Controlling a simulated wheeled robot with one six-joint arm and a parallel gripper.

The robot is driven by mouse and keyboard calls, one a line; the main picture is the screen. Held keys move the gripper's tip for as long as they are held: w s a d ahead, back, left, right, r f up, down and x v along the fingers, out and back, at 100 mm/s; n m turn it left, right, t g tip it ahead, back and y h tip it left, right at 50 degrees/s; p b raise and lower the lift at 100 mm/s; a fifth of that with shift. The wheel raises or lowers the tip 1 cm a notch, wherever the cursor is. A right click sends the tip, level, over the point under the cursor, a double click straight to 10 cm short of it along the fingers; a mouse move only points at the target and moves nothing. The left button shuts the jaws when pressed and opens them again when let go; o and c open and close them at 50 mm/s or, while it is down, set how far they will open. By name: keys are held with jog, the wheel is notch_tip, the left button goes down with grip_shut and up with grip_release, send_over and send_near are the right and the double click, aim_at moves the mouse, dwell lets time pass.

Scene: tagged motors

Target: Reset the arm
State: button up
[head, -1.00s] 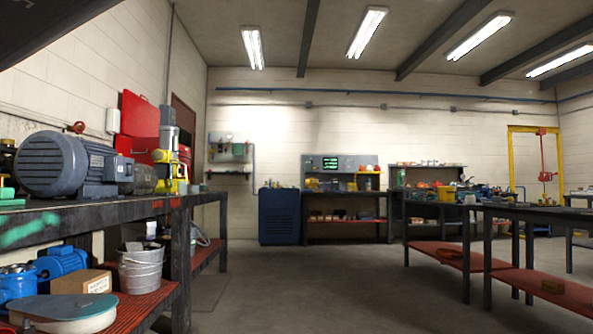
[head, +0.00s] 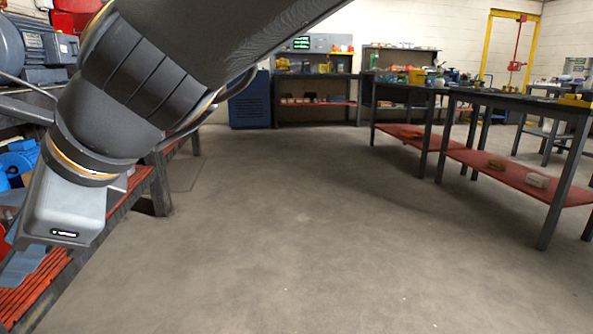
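My arm crosses the upper left of the head view, a dark ribbed link running down to a grey boxy wrist part at the lower left. The fingers of my gripper do not show. The arm hides part of the left workbench and what stands on it. A grey motor (head: 43,47) shows on that bench at the upper left, partly cut off by the frame edge.
The left bench's red lower shelf (head: 38,290) holds blue items (head: 18,160), close beside my wrist. Dark workbenches with a red lower shelf (head: 520,182) stand at the right. A blue cabinet (head: 249,104) stands at the back. The middle floor (head: 300,230) is clear.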

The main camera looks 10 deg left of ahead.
jog(key=w+d+f+n+h, duration=0.1)
jog(key=d+f+n+h, duration=0.2)
jog(key=d+f+n, duration=0.5)
jog(key=w+d+f+n+h, duration=0.2)
jog(key=d+f+n, duration=0.1)
jog(key=d, duration=1)
jog(key=w+d+f+n+h, duration=0.1)
jog(key=d+f+n+h, duration=0.2)
jog(key=d+f+n, duration=0.5)
jog(key=d+r+m+p, duration=0.3)
jog(key=d+r+p, duration=0.4)
jog(key=r+p, duration=0.3)
jog(key=d+r+m+h+p, duration=0.1)
jog(key=d+r+m+p, duration=0.2)
jog(key=d+r+p, duration=0.4)
jog(key=d+r+m+p, duration=0.3)
jog(key=d+r+p, duration=0.5)
jog(key=r+p, duration=0.5)
jog(key=p, duration=0.8)
jog(key=shift+r+t+h, duration=0.3)
jog(key=shift+a, duration=0.1)
